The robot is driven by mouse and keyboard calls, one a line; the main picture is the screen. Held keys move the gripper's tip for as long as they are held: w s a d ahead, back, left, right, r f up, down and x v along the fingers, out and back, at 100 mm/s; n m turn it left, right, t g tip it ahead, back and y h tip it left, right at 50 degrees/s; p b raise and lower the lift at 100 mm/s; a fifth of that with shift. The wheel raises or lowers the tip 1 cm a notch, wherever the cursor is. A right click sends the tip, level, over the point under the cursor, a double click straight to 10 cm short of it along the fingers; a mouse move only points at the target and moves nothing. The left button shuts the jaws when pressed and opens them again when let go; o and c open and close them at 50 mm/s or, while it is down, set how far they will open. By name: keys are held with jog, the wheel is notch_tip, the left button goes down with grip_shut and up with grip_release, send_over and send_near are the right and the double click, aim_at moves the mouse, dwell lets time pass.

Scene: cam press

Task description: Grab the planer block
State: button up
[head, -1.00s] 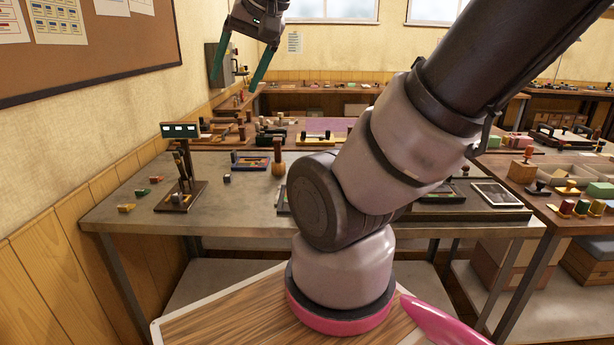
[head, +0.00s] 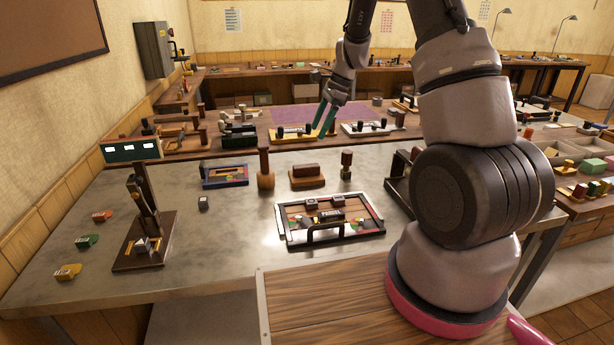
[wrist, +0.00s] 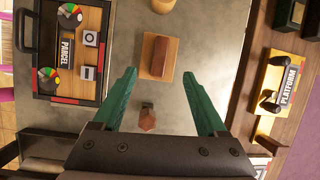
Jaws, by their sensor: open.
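The planer block appears to be the reddish-brown wooden block on a wider tan base (head: 307,177), standing on the grey table between a wooden mallet-like piece (head: 266,170) and a small dark-handled stamp (head: 346,166). In the wrist view the block (wrist: 160,57) lies just beyond and between the open green fingertips. My gripper (head: 322,132) is open and empty, above the table, with its fingers pointing down. The wrist view shows both fingers (wrist: 160,75) apart, and the stamp (wrist: 147,118) lies between them, nearer the palm. The block is unobstructed in both views.
A framed PARCEL tray with a handle (head: 330,220) sits in front of the block. A raised back bench (head: 280,139) carries several stamp sets, including a yellow PLATFORM one (wrist: 284,82). Bare table lies around the block.

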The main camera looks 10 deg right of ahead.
jog(key=m, duration=0.1)
send_over(307, 165)
jog(key=d, duration=0.2)
notch_tip(307, 165, down, 8)
jog(key=shift+f, duration=0.2)
jog(key=shift+s+x, duration=0.15)
jog(key=shift+x, duration=1.4)
jog(key=shift+s+x, duration=0.1)
jog(key=shift+x, duration=1.45)
jog(key=shift+c, duration=0.3)
grip_shut()
